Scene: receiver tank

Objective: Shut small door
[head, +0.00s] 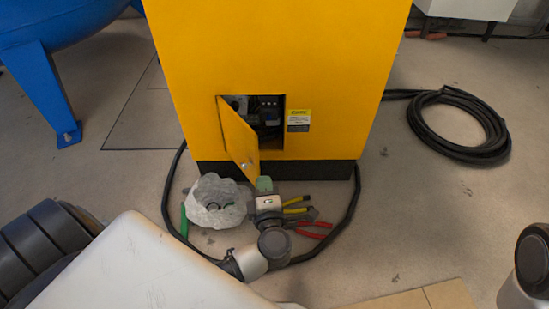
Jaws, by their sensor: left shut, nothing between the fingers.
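The small door (239,138) is a yellow panel hinged at the left of a square opening in the front of a yellow cabinet (345,60). It stands ajar, swung outward, and dark parts show in the opening (268,120). A small latch or knob is near its lower free corner. My left gripper (264,184) is shut and empty, just below and in front of the door's lower free corner; I cannot tell whether it touches the door. My right gripper is not in view; only a rounded part of my right arm shows at the lower right edge.
On the floor before the cabinet are a crumpled clear bag (216,202) and pliers with red handles (316,229) and yellow handles (298,204). A black hose coil (458,125) lies at right. A blue tank (45,25) stands at left. The floor at right front is clear.

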